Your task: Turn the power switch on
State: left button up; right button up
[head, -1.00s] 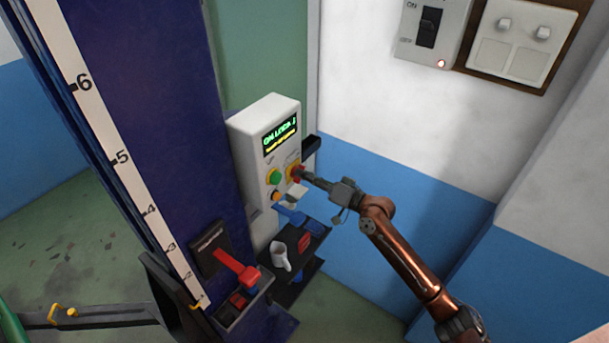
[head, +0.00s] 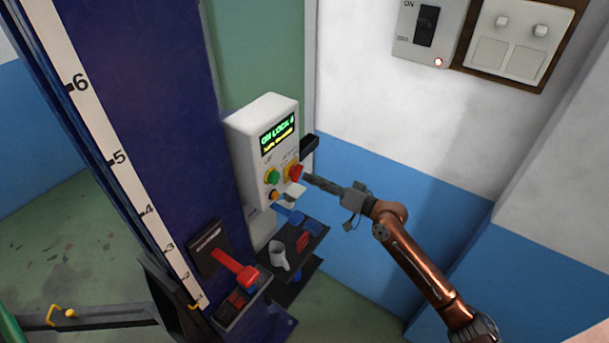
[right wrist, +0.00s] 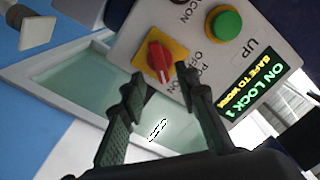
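The power switch is a red rotary knob on a yellow plate (head: 293,173), on the white control box (head: 248,145). The box display (right wrist: 256,84) is lit and reads "ON LOCK 1" and "SAFE TO WORK". My right gripper (head: 309,179) is just right of the knob in the head view. In the right wrist view its two fingers (right wrist: 158,90) are spread and empty, with the knob beyond their tips, apart from them. My left gripper is out of view.
A blue post with a number scale (head: 115,160) stands left of the box. A red-handled lever (head: 238,268) and a dark tray (head: 290,262) with a white cup are below. A wall switch box (head: 425,28) is at upper right. The space before the blue wall is open.

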jog(key=v, duration=0.7)
jog(key=shift+s+d, duration=0.25)
jog(key=shift+d, duration=0.05)
